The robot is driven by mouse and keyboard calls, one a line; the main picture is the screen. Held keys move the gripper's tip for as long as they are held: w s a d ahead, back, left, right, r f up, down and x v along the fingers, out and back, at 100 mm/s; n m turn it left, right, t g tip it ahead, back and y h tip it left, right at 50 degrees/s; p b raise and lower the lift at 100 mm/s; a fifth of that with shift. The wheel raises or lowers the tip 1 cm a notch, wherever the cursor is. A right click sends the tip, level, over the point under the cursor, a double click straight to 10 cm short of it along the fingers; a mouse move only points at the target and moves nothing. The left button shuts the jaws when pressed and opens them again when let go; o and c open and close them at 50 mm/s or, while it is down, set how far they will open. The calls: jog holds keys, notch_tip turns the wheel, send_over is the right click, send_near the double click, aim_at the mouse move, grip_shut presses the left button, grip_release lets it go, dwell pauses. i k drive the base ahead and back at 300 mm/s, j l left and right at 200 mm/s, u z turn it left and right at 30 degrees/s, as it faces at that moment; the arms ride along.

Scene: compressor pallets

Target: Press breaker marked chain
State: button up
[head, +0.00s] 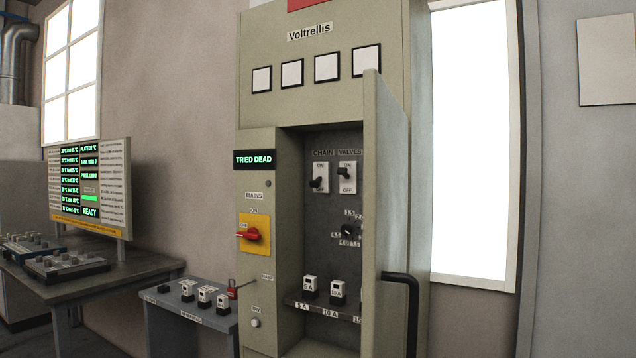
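The breaker marked CHAIN (321,178) is a white plate with a dark toggle, on the dark back panel inside the open cabinet. Its "ON" lettering shows at the top and the toggle sits low, covering the lower part. The breaker marked VALVES (347,177) is just to its right; its toggle sits high and "OFF" shows below. My gripper is not in the head view.
The grey-green Voltrellis cabinet (318,80) has its door (384,190) open at the right, with a black handle (408,300). A small bench (180,315) stands left.

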aim_at(313, 184)
jog(key=i+j+z, duration=0.5)
jog(key=i+j+u, duration=0.65)
jog(key=k+j, duration=0.05)
jog(key=j, duration=0.05)
